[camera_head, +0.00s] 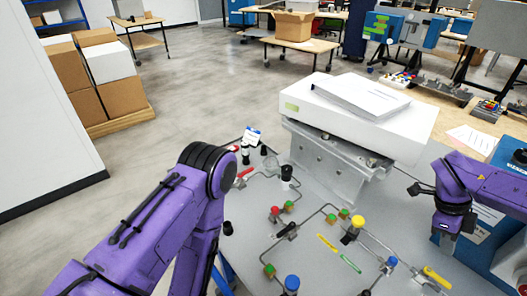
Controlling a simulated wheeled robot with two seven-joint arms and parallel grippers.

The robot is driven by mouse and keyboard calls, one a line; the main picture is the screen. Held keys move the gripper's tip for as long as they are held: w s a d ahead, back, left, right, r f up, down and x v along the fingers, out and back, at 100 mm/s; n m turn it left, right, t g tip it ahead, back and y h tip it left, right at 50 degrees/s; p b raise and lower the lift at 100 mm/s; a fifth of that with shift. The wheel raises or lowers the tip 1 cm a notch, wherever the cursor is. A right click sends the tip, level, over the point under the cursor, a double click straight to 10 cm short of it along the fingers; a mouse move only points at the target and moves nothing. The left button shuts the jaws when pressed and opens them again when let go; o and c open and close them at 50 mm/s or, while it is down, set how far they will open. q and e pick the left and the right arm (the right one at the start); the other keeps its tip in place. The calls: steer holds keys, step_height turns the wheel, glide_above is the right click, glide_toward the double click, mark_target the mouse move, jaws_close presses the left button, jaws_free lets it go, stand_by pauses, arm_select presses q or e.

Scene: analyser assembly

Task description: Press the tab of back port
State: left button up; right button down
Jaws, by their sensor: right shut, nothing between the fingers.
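The white analyser (385,121) sits on a grey metal stand (325,162) at the back of the grey work table. A back port and its tab cannot be made out at this size. My right gripper (415,188) is shut and empty, just right of the stand and below the analyser's right end; whether it touches anything is unclear. My left arm (145,228) comes in from the left and bends down at the table's left edge; its gripper is not visible.
The grey table (315,264) carries thin pipes, coloured knobs and fittings, including a yellow knob (358,221) and a blue knob (292,283). A wooden bench (475,122) with parts stands behind at right. Boxes (118,95) on a pallet are at far left.

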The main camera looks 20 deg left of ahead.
stand_by(0.3)
arm_select(q)
jaws_close()
stand_by(1.6)
